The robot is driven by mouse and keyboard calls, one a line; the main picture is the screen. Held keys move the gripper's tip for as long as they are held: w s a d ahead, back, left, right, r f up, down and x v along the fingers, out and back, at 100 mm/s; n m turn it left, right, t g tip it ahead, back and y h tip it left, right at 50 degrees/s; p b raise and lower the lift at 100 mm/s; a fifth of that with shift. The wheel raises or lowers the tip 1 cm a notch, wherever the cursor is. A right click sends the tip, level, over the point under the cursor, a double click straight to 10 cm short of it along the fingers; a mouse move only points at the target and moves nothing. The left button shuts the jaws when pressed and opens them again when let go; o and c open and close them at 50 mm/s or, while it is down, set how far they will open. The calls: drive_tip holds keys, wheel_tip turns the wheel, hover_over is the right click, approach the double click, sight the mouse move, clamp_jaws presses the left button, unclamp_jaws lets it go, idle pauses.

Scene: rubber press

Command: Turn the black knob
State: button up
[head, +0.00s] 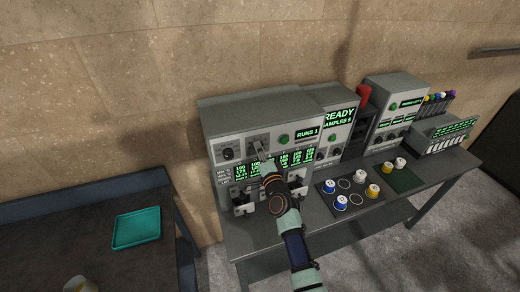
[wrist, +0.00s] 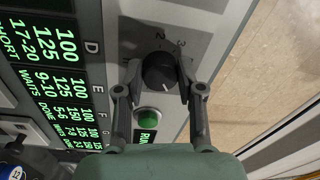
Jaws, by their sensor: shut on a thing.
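The black knob (wrist: 158,68) is round, with a white pointer mark near its lower edge in the wrist view. It sits on a dark dial plate (wrist: 138,38) with printed numbers, of which 2 and 3 can be read. My gripper (wrist: 160,84) has one finger on each side of the knob and is shut on it. In the head view my gripper (head: 262,152) is at the upper front panel of the grey machine (head: 245,106), and its fingers hide most of the knob there.
A green button (wrist: 149,115) is beside the knob, close to my fingers. Another black knob (head: 227,153) is farther left. A green-lettered display (head: 299,163) lies below. Right of my arm are a tray (head: 328,205) with coloured-cap jars and a green mat (head: 408,182).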

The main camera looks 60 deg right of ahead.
drive_tip(key=shift+m, duration=0.6)
drive_tip(key=o, duration=1.1)
drive_tip(key=shift+o, duration=0.2)
drive_tip(key=v, duration=1.2)
